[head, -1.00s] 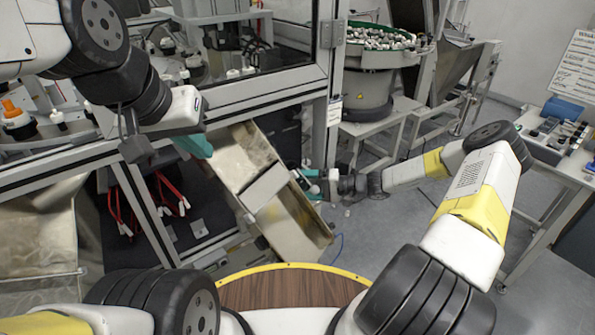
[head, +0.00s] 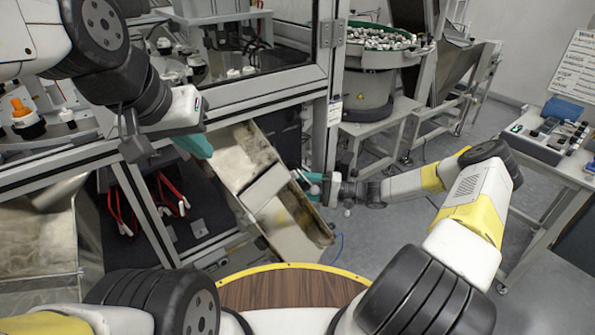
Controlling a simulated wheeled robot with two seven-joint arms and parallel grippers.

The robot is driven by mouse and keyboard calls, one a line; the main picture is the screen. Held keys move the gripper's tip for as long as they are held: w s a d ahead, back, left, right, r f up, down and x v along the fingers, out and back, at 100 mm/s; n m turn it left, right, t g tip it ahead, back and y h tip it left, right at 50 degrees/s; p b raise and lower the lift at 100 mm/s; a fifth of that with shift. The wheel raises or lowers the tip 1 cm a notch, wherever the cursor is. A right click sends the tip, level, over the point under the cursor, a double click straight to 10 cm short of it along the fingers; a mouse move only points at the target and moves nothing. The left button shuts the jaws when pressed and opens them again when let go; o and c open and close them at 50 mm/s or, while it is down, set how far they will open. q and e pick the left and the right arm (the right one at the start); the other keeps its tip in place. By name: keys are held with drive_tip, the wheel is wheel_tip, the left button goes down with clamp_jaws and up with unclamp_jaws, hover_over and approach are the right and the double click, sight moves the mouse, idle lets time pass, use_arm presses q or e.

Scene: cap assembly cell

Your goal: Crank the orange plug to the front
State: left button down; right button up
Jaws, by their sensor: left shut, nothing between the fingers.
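The orange plug (head: 20,107) stands upright on a black and white holder on the machine deck at the far left. My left gripper (head: 197,146) has teal fingers, which are shut and empty. It hangs in front of the machine frame, right of the plug and well apart from it. My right gripper (head: 311,181) is low beside the metal chute, with small white round parts close to its fingers. It is too small to tell whether it grips one of them. No crank handle shows clearly.
A sloping metal chute (head: 240,165) comes out of the machine frame. Red-handled tools (head: 165,190) hang below the deck. A bowl feeder (head: 375,40) full of white caps stands behind. A side table with a blue box (head: 563,108) is at the right. Grey floor lies between.

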drive_tip(key=shift+m+t+y, duration=0.8)
drive_tip(key=shift+m+y, duration=0.5)
drive_tip(key=shift+m, duration=0.5)
drive_tip(key=o, duration=1.4)
